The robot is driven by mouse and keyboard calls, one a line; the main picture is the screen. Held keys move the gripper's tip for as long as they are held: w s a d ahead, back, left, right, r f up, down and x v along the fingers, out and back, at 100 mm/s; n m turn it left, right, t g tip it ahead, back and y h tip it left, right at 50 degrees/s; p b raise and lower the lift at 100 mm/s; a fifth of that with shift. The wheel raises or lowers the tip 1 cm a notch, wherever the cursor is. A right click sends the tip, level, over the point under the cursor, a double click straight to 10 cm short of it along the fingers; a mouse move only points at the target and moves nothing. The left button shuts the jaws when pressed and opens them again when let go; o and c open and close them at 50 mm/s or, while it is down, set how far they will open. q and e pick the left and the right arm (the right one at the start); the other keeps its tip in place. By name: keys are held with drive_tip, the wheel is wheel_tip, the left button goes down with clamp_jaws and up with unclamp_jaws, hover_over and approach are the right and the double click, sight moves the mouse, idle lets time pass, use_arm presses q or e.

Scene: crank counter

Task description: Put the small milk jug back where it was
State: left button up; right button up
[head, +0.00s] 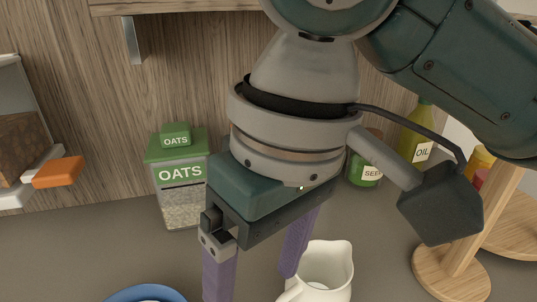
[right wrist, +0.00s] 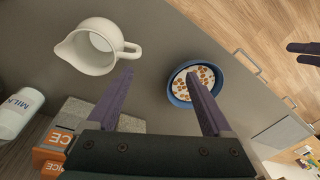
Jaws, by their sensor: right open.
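The small milk jug (head: 328,266) is white and stands upright on the counter, right of my right gripper in the head view. It also shows at upper left in the right wrist view (right wrist: 88,52), its handle near my left-hand fingertip there. My right gripper (head: 254,284) points down with its purple fingers apart. In the right wrist view its fingers (right wrist: 160,76) have nothing between them. Whether a finger touches the handle is unclear. Two dark prongs at the right edge of the right wrist view look like my left gripper (right wrist: 304,53), cut off by the frame.
A blue bowl (right wrist: 175,91) of cereal stands near the right-hand fingertip in the right wrist view. The oats container (head: 180,175), seed jar (head: 364,172), oil bottle (head: 418,130) and wooden stand (head: 450,270) line the back.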

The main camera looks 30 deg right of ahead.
drive_tip(key=s+a+f+t+y, duration=0.1)
drive_tip(key=s+a+f+y, duration=0.1)
drive_tip(key=s+a+f, duration=0.1)
drive_tip(key=s+d+f+t+h, duration=0.2)
drive_tip(key=s+d, duration=0.5)
drive_tip(key=d, duration=0.4)
drive_tip(key=shift+s+d+f+m+h, duration=0.2)
drive_tip(key=shift+f+m+h, duration=0.3)
drive_tip(key=shift+f, duration=0.45)
drive_tip(key=shift+r, duration=0.1)
wheel_tip(320, 180, up, 45)
drive_tip(key=p, duration=4.4)
drive_tip(key=shift+f+p, duration=0.2)
drive_tip(key=shift+p, duration=0.15)
